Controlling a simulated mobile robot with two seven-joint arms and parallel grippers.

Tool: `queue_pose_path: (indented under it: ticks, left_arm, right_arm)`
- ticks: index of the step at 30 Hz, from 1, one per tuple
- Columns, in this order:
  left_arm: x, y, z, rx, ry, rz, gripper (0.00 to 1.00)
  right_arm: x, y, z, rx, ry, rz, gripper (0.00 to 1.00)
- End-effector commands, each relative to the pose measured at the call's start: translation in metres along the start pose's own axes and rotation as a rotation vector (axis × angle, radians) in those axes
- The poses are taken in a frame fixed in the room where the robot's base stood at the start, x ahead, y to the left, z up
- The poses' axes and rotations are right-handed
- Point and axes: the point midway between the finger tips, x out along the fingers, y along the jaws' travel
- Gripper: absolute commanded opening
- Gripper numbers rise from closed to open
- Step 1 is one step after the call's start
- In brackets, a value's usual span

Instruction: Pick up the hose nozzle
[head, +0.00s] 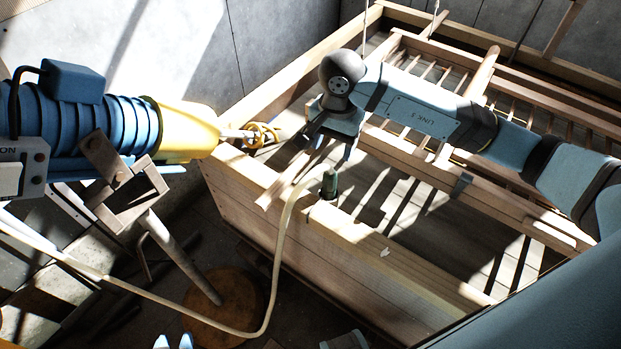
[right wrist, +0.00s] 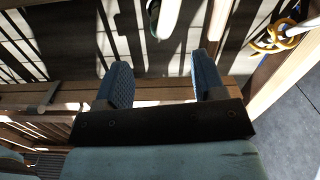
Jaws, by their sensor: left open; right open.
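The hose nozzle (head: 329,184) is a small dark green piece at the end of a pale hose (head: 284,225). It stands roughly upright at the top edge of the mould's near wooden wall. My right gripper (head: 328,150) is open and empty just above and behind it, apart from it. In the right wrist view, a pale and dark green piece, likely the hose end and nozzle (right wrist: 153,10), shows at the top edge, beyond the open fingers (right wrist: 164,72). My left gripper (head: 173,342) shows only as two blue fingertips at the bottom edge, apart and empty.
The wooden mould (head: 270,225) hangs from cables, with slats and bars inside. A round brown stool-like disc (head: 225,300) lies below the hose.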

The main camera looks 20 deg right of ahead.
Motion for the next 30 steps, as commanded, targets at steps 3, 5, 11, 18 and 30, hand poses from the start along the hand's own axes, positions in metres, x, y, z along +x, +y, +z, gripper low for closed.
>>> queue_pose_path:
  ticks: [3, 5, 11, 18, 30]
  left_arm:
    - [0.0, 0.0, 0.001, 0.001, -0.001, 0.0, 0.43]
    - [-0.001, -0.001, 0.0, 0.002, -0.001, -0.001, 0.43]
    - [-0.003, -0.003, -0.002, 0.007, -0.002, -0.003, 0.43]
    - [-0.003, -0.003, 0.001, 0.01, -0.006, -0.004, 0.43]
    - [-0.009, -0.003, -0.01, 0.01, 0.0, -0.004, 0.43]
  right_arm:
    - [0.004, 0.003, -0.009, -0.009, 0.043, 0.02, 0.63]
    - [0.013, 0.004, -0.009, -0.009, 0.043, 0.023, 0.63]
    - [0.053, 0.004, -0.009, -0.007, 0.039, 0.021, 0.63]
    - [0.081, 0.004, -0.011, -0.007, 0.04, 0.018, 0.63]
    - [0.128, 0.001, -0.01, -0.006, 0.038, 0.018, 0.63]
